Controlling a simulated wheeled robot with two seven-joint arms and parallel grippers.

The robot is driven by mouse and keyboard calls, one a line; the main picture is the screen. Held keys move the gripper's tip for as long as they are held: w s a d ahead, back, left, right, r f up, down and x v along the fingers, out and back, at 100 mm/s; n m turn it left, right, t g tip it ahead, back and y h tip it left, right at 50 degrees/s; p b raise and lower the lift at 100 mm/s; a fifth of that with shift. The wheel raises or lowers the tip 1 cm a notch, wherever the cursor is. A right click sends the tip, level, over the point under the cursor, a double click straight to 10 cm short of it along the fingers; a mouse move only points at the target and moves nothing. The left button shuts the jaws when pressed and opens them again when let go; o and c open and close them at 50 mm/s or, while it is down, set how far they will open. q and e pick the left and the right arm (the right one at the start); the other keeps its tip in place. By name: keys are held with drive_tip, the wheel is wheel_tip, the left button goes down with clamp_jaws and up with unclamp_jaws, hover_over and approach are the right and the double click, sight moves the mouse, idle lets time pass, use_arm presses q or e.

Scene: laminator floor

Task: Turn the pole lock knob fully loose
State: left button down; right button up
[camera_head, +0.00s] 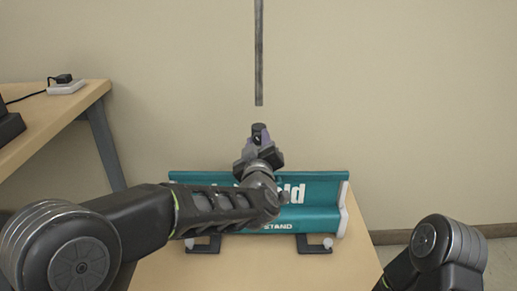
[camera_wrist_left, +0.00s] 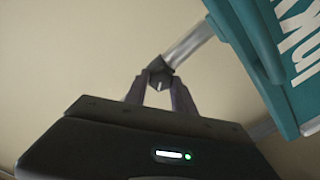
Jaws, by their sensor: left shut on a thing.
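The teal stand (camera_head: 318,213) with white lettering sits on a wooden table. My left arm crosses in front of it and hides its middle. My left gripper (camera_head: 259,143) is above the stand's top edge. In the left wrist view its two fingers (camera_wrist_left: 160,80) are shut on the dark pole lock knob (camera_wrist_left: 159,67), at the end of a short grey pole (camera_wrist_left: 188,45) by the teal panel (camera_wrist_left: 262,50). In the head view a dark round piece (camera_head: 259,131) shows at the fingertips. The knob's turn angle cannot be told. My right gripper is out of view.
A thin grey rod (camera_head: 259,55) shows upright above the gripper, with a gap below it. A wooden desk (camera_head: 60,112) with a small plug and strip (camera_head: 66,85) is at the left. The wall behind is bare. The table (camera_head: 340,272) is clear in front.

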use_arm(q)
drive_tip(key=n+b, duration=0.1)
drive_tip(key=n, duration=0.1)
drive_tip(key=n+b, duration=0.4)
drive_tip(key=shift+a+f+n, duration=0.1)
drive_tip(key=shift+f+n, duration=0.2)
drive_tip(key=shift+n+b, duration=0.9)
drive_tip(key=shift+n, duration=0.3)
drive_tip(key=shift+n+b, duration=0.75)
drive_tip(key=shift+n, duration=0.45)
drive_tip(key=shift+r, duration=0.1)
drive_tip(key=c, duration=1.1)
unclamp_jaws()
